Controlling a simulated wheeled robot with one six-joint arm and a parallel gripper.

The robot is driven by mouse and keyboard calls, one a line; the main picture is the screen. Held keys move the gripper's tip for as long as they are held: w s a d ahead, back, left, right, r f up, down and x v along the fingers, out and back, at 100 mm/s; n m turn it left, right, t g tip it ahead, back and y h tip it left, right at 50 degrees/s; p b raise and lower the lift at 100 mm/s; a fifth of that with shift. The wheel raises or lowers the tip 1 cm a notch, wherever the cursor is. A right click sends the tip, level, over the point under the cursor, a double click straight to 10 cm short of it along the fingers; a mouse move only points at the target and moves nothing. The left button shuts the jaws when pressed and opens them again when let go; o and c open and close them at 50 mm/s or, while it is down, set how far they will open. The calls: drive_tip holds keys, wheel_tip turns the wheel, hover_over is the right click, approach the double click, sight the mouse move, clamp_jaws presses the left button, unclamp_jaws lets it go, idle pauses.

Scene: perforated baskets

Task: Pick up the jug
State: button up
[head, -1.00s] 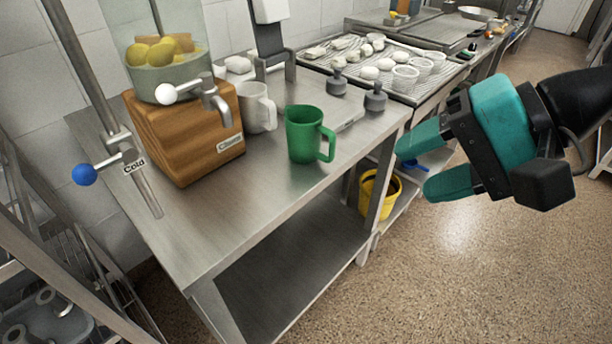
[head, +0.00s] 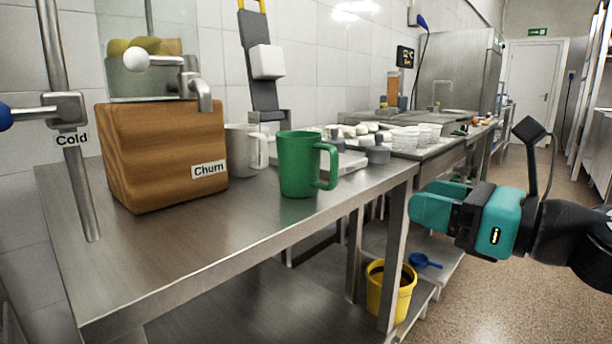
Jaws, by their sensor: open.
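A green jug (head: 299,164) with its handle to the right stands upright on the steel table (head: 150,260), near its front edge. A whitish jug (head: 241,152) stands behind it to the left, beside the wooden dispenser, partly hidden by the green jug and the box. I cannot tell from the pictures which one the task means. My gripper (head: 418,208) is at the right, its teal fingers pointing left, beyond the table's right corner. It is open and empty, apart from both jugs. One finger mostly hides the other.
The wooden dispenser (head: 165,155) labelled Churn and the Cold tap pipe (head: 75,160) stand at the left. Grey weights (head: 377,155) and white cups (head: 405,140) sit behind the green jug. A yellow bucket (head: 389,295) is below. The table front is bare.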

sight(336, 178)
drive_tip(key=p+x, duration=0.7)
drive_tip(key=x, duration=0.3)
drive_tip(key=shift+w+a, duration=0.15)
drive_tip(key=shift+a, duration=0.25)
drive_tip(key=p+x, duration=0.1)
drive_tip(key=x, duration=0.4)
drive_tip(key=shift+w+a+f, duration=0.1)
drive_tip(key=shift+w, duration=0.3)
clamp_jaws()
